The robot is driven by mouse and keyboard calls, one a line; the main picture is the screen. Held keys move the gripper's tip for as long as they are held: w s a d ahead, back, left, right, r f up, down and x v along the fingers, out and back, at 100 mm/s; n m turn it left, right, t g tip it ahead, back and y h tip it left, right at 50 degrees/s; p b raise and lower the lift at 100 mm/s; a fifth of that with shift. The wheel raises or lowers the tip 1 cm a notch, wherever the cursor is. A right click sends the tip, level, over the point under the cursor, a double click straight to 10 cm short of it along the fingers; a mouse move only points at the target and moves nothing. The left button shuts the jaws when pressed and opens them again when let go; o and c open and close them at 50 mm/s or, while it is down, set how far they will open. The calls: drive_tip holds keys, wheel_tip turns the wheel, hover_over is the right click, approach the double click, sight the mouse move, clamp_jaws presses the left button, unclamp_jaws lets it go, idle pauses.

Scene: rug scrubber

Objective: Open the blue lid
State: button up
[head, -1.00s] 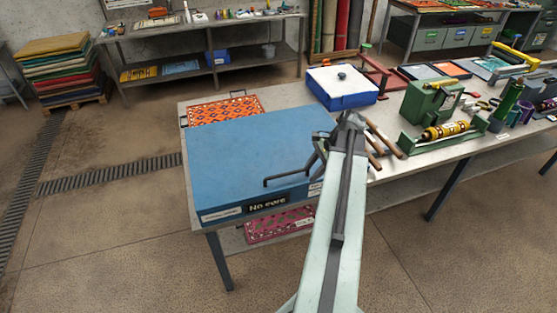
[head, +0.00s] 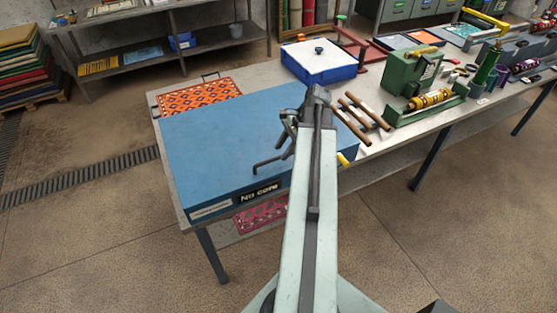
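The blue lid (head: 225,135) is the flat top of a wide blue box at the near left end of the table, and it lies shut. A dark bar handle (head: 268,163) runs along its front edge, its right end close to my gripper. My gripper (head: 288,135) is over the right part of the lid, just above and behind the handle. My arm hides the lid's front right corner. The fingers are small and dark here, and I cannot tell whether they are open or touch the handle.
An orange patterned rug tray (head: 198,94) lies behind the box. A blue bin with a white lid (head: 318,58), wooden rods (head: 356,118) and a green machine with a yellow roller (head: 432,97) stand to the right. A pink patterned rug (head: 258,216) is under the table. The floor in front is clear.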

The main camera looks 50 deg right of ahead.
drive_tip(key=shift+b+x, duration=0.45)
drive_tip(key=shift+x, duration=0.75)
drive_tip(key=shift+a+f, duration=0.1)
drive_tip(key=shift+f, duration=0.15)
drive_tip(key=shift+r, duration=0.1)
clamp_jaws()
